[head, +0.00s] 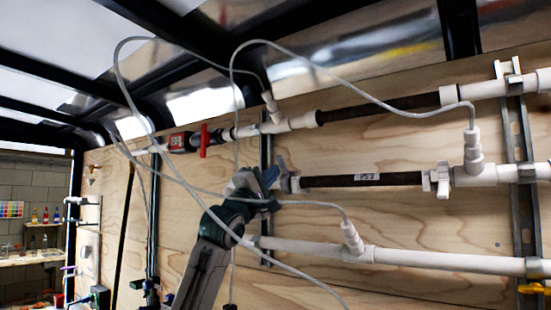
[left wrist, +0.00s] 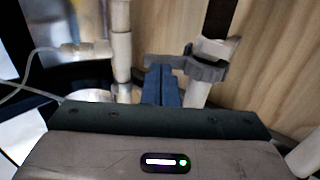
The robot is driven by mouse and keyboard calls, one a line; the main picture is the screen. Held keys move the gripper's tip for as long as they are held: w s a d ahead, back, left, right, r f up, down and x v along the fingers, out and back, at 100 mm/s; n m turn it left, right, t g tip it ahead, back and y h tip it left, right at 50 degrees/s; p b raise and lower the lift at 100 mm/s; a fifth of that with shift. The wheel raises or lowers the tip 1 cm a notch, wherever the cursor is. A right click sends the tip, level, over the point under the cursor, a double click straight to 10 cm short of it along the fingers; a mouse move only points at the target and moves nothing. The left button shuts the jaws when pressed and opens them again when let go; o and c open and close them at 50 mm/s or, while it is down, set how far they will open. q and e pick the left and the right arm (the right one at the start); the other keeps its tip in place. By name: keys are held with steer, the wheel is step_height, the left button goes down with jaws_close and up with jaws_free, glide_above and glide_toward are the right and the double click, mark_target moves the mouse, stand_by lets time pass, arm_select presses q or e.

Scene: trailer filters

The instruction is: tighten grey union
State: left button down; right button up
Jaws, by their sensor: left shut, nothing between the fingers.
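The grey union (head: 289,183) sits at the left end of the dark middle filter tube in the head view. In the left wrist view the grey union (left wrist: 187,68) has lugs on its sides and surrounds the white pipe end. My left gripper (head: 273,174) is just left of the union, its blue fingers shut and empty. In the left wrist view the fingers of my left gripper (left wrist: 161,86) lie beside the white pipe, close to a lug of the union. I cannot tell whether they touch it. My right gripper is not in view.
A white union (head: 441,180) is at the middle tube's right end. Above runs another dark tube (head: 380,108) with a red valve handle (head: 204,140). A white pipe (head: 450,262) runs below. Thin hoses (head: 180,175) loop across, close to my left arm.

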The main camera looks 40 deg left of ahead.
mark_target(278, 159)
arm_select(q)
steer(key=shift+p+x, duration=0.4)
steer(key=shift+x, duration=0.35)
steer(key=shift+w+a+r, duration=0.1)
steer(key=shift+w, duration=0.1)
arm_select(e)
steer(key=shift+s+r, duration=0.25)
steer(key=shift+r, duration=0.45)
arm_select(q)
steer(key=shift+w+r+g+p, duration=0.25)
steer(key=shift+r+g+p, duration=0.05)
steer(key=shift+r+p, duration=0.3)
steer(key=shift+a, duration=0.15)
steer(key=shift+s+r+b, duration=0.15)
steer(key=shift+s+b, duration=0.1)
steer(key=shift+b, duration=0.1)
steer(key=shift+r, duration=0.25)
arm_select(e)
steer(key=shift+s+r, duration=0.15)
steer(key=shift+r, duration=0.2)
